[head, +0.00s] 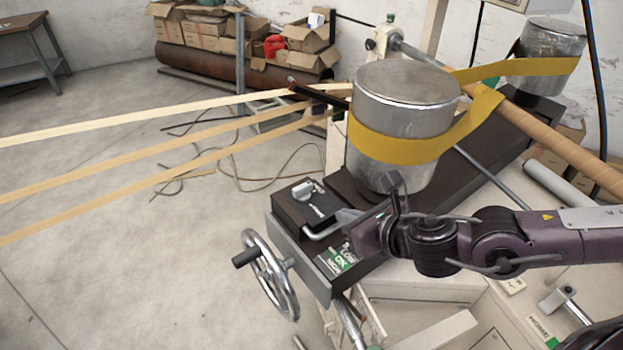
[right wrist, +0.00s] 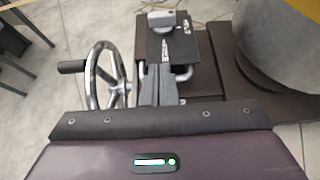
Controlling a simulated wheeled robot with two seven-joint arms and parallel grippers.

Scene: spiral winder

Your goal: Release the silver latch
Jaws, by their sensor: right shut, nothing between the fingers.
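A small silver latch (head: 308,190) sits on top of a black box (head: 290,210) at the near end of the winder. In the right wrist view the silver latch (right wrist: 165,20) shows at the top, on the black plate. A bent chrome bar (head: 322,233) sticks out at the box's near side. My right gripper (head: 347,216) is shut and empty, just right of the box and the chrome bar. In the right wrist view its fingers (right wrist: 160,88) point toward the latch, with a gap between. Whether the fingertips touch the chrome bar, I cannot tell. My left gripper is out of view.
A silver handwheel (head: 270,275) with a black grip stands left of the box. A large metal drum (head: 405,95) with a yellow belt (head: 400,147) rises close behind my gripper. Pale strips (head: 150,118) stretch left. The floor at left is mostly clear.

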